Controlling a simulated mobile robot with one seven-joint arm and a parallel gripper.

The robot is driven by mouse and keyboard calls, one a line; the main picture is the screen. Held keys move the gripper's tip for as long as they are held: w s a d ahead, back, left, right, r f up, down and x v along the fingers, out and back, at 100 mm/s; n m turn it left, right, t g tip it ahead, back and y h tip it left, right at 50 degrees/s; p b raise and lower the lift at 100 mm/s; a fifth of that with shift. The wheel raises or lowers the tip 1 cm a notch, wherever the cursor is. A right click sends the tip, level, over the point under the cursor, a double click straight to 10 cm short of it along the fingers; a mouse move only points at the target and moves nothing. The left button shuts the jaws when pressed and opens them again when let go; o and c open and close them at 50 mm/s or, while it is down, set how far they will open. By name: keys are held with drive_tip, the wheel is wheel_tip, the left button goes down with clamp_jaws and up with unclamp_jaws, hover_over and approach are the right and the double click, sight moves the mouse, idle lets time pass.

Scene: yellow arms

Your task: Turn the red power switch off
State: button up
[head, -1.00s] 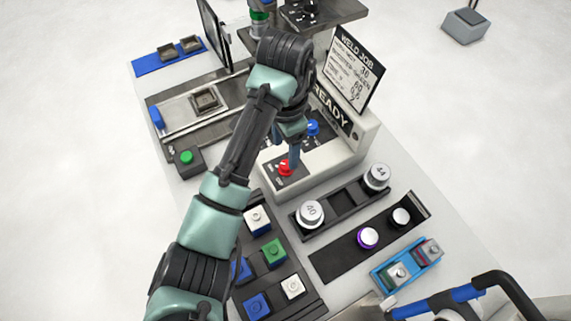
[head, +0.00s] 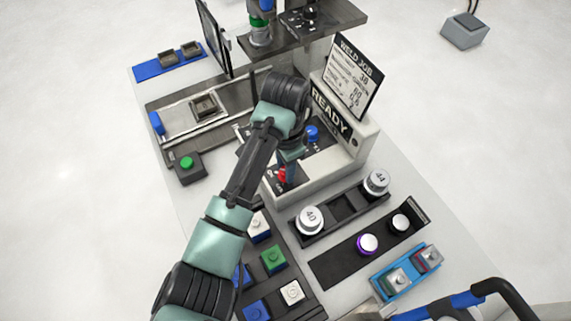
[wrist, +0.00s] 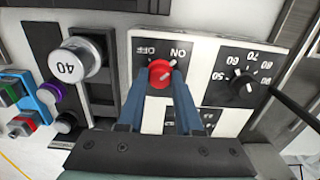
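The red power switch is a round red knob (wrist: 162,73) with a pale pointer line, on a white and black panel. In the wrist view, the words OFF and ON appear upside down above it, OFF to the left and ON to the right. The pointer leans toward the ON side. My gripper (wrist: 161,85) has its two blue fingers apart, one on each side of the knob. I cannot tell whether they touch it. In the head view, my gripper (head: 287,176) is down at the red knob (head: 282,173) and hides part of it.
A blue knob (head: 312,132) is further back on the same READY box (head: 335,160). A black dial (wrist: 243,85) with numbers is right of the red knob in the wrist view. The white knob marked 40 (head: 310,219) and a green button (head: 187,162) stand nearby.

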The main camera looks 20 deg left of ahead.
clamp_jaws()
drive_tip(key=shift+r+p, duration=0.1)
drive_tip(key=shift+p, duration=0.2)
drive_tip(key=n+p, duration=0.3)
drive_tip(key=shift+r+n, duration=0.15)
drive_tip(key=shift+n, duration=0.25)
drive_tip(key=n+p, duration=0.3)
drive_tip(key=n, duration=0.1)
drive_tip(key=shift+n, duration=0.3)
drive_tip(key=n+p, duration=0.2)
drive_tip(key=n, duration=0.2)
drive_tip(key=n+p, duration=0.1)
drive_tip(key=n, duration=0.4)
drive_tip(key=shift+w+n, duration=0.1)
drive_tip(key=shift+n, duration=0.3)
